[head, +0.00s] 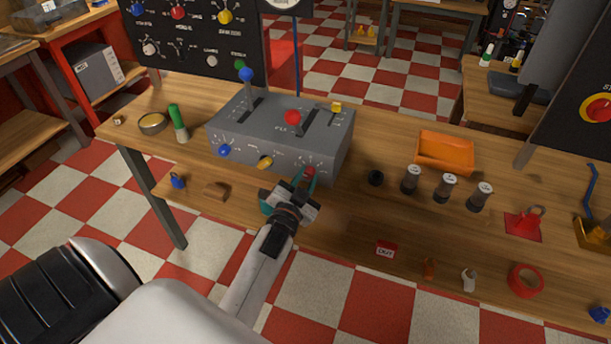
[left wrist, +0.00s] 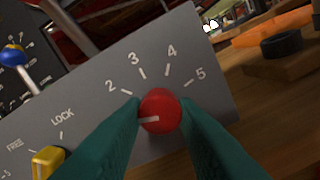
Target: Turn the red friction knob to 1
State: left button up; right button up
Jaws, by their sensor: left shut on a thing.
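The red friction knob (head: 309,170) is on the front face of the grey control box (head: 240,135), at its right end. In the left wrist view the red knob (left wrist: 160,108) sits between my two teal fingers. My left gripper (head: 304,180) is shut on it, one finger on each side; it also shows in the left wrist view (left wrist: 161,115). The knob's white pointer line points left and slightly down, below the 2 mark. Marks 2, 3, 4 and 5 are visible around it. No 1 is visible; my left finger covers the area the pointer faces.
A yellow knob (left wrist: 47,161) marked FREE and LOCK is left of the red one. A blue knob (head: 224,150) is farther left on the box. An orange tray (head: 445,150) and several dark-bodied jars stand to the right on the wooden bench (head: 375,137).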

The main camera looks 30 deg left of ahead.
pick_arm(q)
jog(key=shift+n, duration=0.7)
jog(key=o, duration=1)
jog(key=v, duration=1.2)
jog(key=shift+b, duration=0.35)
jog(key=shift+f, duration=0.15)
